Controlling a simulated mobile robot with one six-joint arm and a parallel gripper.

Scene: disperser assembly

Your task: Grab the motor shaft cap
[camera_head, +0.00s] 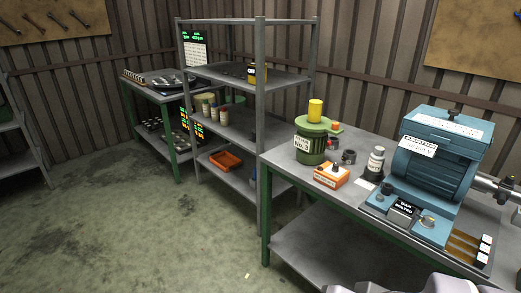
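A blue motor (433,165) stands on the grey workbench at the right. A grey metal shaft (492,185) sticks out of its right side and is cut by the picture edge. I cannot tell for sure which part is the motor shaft cap. Small dark round parts (348,157) lie on the bench left of the motor, and a small dark knob-like part (386,188) sits at the motor's front left. My gripper is not in view. Pale grey shapes at the bottom right edge seem to be part of my own body.
The bench (287,157) also holds a green canister (311,146) with a yellow cylinder (315,110) on top, an orange box (331,176) and a grey bottle (375,164). A metal shelf rack (262,130) stands left of it. The floor (130,235) at left is clear.

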